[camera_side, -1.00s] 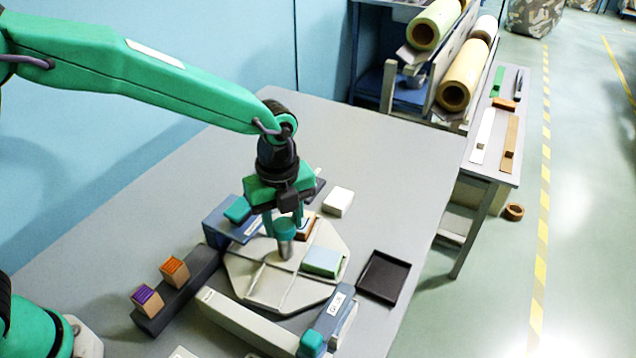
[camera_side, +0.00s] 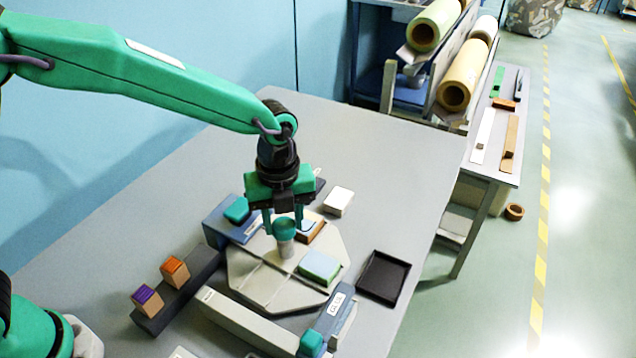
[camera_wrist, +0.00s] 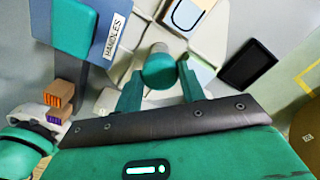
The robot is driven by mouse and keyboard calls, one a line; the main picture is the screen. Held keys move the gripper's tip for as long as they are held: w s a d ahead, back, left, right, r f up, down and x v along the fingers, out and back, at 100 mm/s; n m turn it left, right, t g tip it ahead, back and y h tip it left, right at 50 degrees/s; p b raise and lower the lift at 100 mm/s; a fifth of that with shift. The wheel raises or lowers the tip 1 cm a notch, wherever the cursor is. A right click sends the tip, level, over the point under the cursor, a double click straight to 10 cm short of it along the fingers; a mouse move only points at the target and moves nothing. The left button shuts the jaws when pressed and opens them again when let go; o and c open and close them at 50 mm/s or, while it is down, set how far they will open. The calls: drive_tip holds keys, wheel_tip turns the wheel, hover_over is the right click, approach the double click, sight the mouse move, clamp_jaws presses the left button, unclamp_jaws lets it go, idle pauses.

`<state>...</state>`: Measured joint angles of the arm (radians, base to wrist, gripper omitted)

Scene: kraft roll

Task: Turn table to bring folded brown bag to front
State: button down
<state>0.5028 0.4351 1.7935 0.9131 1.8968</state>
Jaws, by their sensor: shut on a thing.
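The turntable (camera_side: 262,288) is a pale octagonal plate with dividing ridges, lying on the grey bench. A post with a teal knob (camera_wrist: 158,72) stands at its middle. My gripper (camera_side: 284,226) is above the turntable, with its two fingers closed around the knob. A brown folded piece (camera_side: 316,233), apparently the bag, lies on the far right part of the turntable, partly hidden behind my gripper. It also shows at the top of the wrist view (camera_wrist: 187,14). A light blue and green block (camera_side: 320,266) lies on the right part of the turntable.
A blue box (camera_side: 217,228) with a teal lid stands left, another labelled box (camera_side: 328,316) at front right. A dark tray (camera_side: 383,277) and a white block (camera_side: 338,201) lie right. A dark rack (camera_side: 185,292) holds two small boxes. A pale bar (camera_side: 245,323) runs along the front.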

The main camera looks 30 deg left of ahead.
drive_tip(key=shift+r, duration=0.1)
drive_tip(key=c, duration=0.9)
unclamp_jaws()
drive_tip(key=shift+o, duration=0.2)
drive_tip(key=shift+r, duration=3.9)
drive_tip(key=shift+s+a+r+n, duration=0.1)
drive_tip(key=shift+a+r+n, duration=0.2)
drive_tip(key=shift+a+n, duration=0.1)
drive_tip(key=s+a+r+n+t, duration=0.2)
drive_tip(key=s+a+n, duration=0.6)
drive_tip(key=n, duration=0.5)
drive_tip(key=s+a+r+n+t, duration=0.3)
drive_tip(key=s+a+n, duration=0.6)
drive_tip(key=a+n, duration=0.4)
drive_tip(key=shift+s+r+n+t, duration=0.2)
drive_tip(key=shift+r+n+t, duration=0.15)
drive_tip(key=shift+r, duration=0.3)
